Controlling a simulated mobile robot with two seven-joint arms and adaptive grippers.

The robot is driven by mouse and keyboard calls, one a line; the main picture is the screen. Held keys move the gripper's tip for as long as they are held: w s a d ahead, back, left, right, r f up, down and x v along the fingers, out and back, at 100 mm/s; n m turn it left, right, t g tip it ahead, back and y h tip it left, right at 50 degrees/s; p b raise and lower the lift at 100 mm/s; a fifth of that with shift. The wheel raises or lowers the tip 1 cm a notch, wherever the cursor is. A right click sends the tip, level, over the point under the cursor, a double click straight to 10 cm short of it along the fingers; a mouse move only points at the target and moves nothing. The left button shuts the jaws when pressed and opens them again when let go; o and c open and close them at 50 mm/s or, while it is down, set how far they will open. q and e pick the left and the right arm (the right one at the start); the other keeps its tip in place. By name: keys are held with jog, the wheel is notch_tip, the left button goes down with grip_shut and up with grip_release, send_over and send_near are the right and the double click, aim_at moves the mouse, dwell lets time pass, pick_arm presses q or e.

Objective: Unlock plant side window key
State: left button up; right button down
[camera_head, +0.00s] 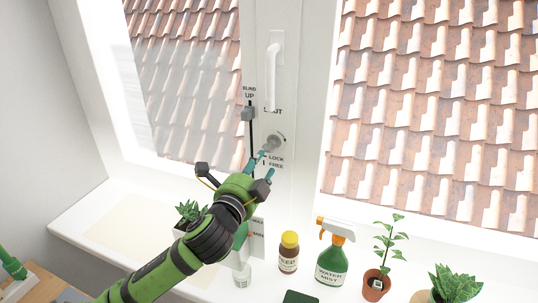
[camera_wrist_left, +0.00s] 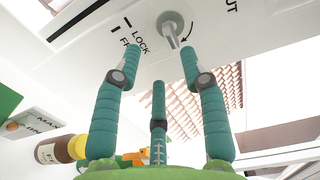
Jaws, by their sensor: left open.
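The window key sits in a round grey lock (camera_head: 273,142) on the white window post, just above the LOCK and FREE marks. In the left wrist view the small metal key (camera_wrist_left: 172,38) sticks out of its round plate, with a curved black arrow beside it. My left gripper (camera_head: 264,158) reaches up to the lock from below. I see no clear contact. My right gripper is not in view.
A white window handle (camera_head: 275,75) is above the lock, and a blind slider (camera_head: 249,114) is close to its left. On the sill stand a small plant (camera_head: 190,212), a brown bottle (camera_head: 288,255), a green spray bottle (camera_head: 333,258) and a potted seedling (camera_head: 375,282).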

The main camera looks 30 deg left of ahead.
aim_at(269, 146)
pick_arm(q)
jog(key=p+x, duration=0.1)
jog(key=x, duration=0.2)
jog(key=r+p+x, duration=0.1)
jog(key=x, duration=0.2)
jog(key=shift+w+a+r, duration=0.1)
jog(key=shift+w+r, duration=0.1)
jog(key=shift+w+f+t, duration=0.1)
jog(key=shift+w+t, duration=0.2)
jog(key=shift+w, duration=0.1)
grip_shut()
